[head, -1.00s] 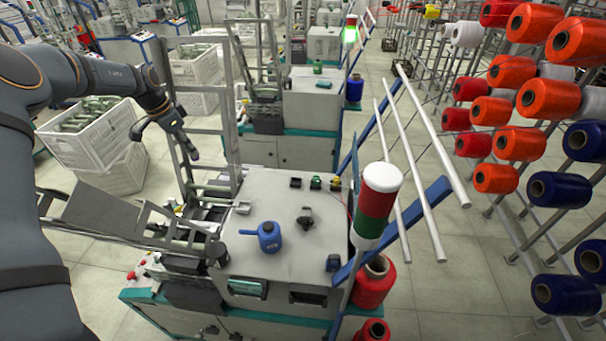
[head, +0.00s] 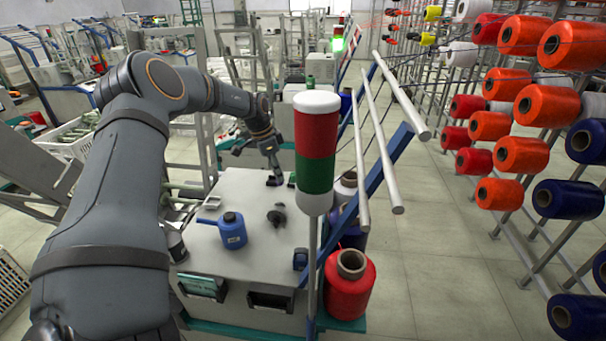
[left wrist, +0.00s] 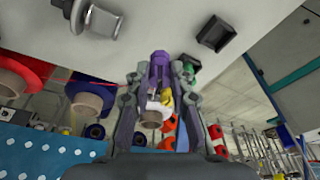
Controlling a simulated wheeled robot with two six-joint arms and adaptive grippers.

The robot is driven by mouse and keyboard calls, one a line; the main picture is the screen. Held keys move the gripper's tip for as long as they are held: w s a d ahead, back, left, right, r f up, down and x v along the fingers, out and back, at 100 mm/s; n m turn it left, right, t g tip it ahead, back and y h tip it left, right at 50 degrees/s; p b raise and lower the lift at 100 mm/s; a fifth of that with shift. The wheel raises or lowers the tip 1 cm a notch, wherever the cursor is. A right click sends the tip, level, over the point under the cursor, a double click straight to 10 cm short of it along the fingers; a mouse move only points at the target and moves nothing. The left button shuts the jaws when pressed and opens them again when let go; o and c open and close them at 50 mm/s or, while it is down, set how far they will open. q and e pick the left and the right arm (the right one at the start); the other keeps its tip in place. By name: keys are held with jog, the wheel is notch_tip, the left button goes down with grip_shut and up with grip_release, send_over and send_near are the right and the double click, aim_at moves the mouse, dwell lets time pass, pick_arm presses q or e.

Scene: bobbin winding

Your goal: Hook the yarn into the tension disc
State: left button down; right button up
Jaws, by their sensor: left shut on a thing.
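My left gripper (head: 272,172) is over the far edge of the winding machine's pale top, pointing down beside a small dark fitting. In the left wrist view its fingers (left wrist: 158,75) close around a narrow purple piece. A thin red yarn (left wrist: 95,81) runs in from the left and meets the fingers; its held end is hidden. A dark knob-like part (head: 277,214) stands on the machine top nearer me. I cannot tell which fitting is the tension disc. A dark square fitting (left wrist: 212,33) on the pale surface shows right of the fingers. My right gripper is not in view.
A blue oil can (head: 232,232) stands on the machine top. A red-white-green signal lamp (head: 316,150) rises in front of the machine's right side. Slanted pale rods (head: 383,140) and a creel with orange, red and blue cones (head: 522,155) are at right.

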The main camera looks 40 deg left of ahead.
pick_arm(q)
jog(key=s+d+r+m+h+p, duration=0.1)
jog(key=s+d+r+m+p, duration=0.4)
jog(key=r+p, duration=0.3)
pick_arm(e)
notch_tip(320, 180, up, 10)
pick_arm(q)
jog(key=shift+m+g, duration=0.4)
jog(key=f+b, duration=0.1)
jog(key=f, duration=0.1)
jog(key=f+b, duration=0.2)
jog(key=f, duration=0.1)
jog(key=s+f+b, duration=0.1)
jog(key=f, duration=0.1)
jog(key=shift+a+f+b, duration=0.2)
jog(key=shift+a+b, duration=0.1)
jog(key=shift+b, duration=0.1)
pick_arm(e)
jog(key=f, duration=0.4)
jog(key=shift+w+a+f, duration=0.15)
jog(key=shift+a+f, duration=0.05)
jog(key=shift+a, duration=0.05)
pick_arm(q)
jog(key=shift+s+r, duration=0.1)
jog(key=shift+s, duration=0.05)
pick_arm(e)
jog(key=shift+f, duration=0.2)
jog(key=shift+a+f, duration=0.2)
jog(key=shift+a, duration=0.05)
